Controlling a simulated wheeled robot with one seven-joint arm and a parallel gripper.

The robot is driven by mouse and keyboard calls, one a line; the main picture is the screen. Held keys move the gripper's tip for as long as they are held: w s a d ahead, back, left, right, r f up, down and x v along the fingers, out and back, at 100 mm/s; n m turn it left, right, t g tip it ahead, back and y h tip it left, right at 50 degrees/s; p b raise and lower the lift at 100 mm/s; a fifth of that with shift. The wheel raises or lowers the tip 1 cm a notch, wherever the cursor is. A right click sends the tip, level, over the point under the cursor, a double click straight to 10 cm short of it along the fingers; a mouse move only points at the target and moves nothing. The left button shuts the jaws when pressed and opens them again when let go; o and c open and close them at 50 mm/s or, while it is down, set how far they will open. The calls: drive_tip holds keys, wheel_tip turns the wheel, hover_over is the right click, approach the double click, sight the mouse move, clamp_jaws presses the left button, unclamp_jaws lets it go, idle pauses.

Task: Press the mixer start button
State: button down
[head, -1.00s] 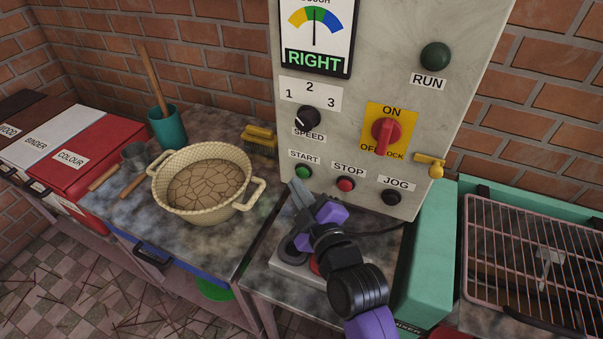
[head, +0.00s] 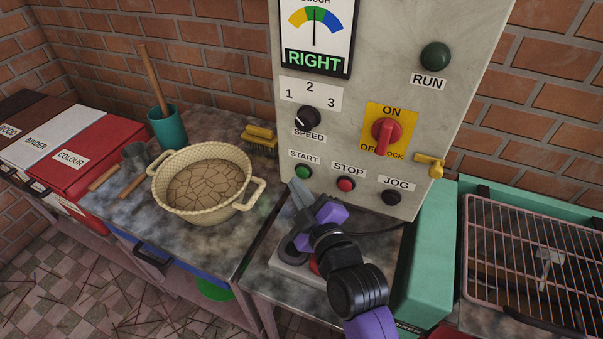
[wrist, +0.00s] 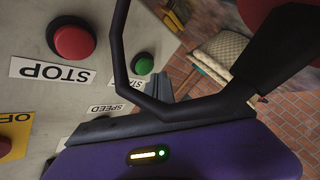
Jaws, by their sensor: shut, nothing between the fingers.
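The green start button (head: 303,172) is on the lower left of the grey control panel (head: 375,60), under a START label. The red stop button (head: 345,185) is to its right. My gripper (head: 294,186) is shut and empty, its tips just below the start button in the head view. I cannot tell whether they touch the button or the panel. In the wrist view the green button (wrist: 144,65) shows beyond a dark bar, beside the grey fingers (wrist: 160,88). The stop button (wrist: 74,42) is large at upper left there.
A black jog button (head: 391,198), a speed knob (head: 307,117), a red switch (head: 385,135) and a dark green run lamp (head: 435,56) are on the panel. A cream basin (head: 180,208) stands on the bench to the left. A wire rack (head: 530,250) is at right.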

drive_tip(key=shift+w+d+b, duration=0.1)
drive_tip(key=shift+w+b, duration=0.1)
drive_tip(key=shift+b, duration=0.15)
drive_tip(key=shift+w, duration=0.2)
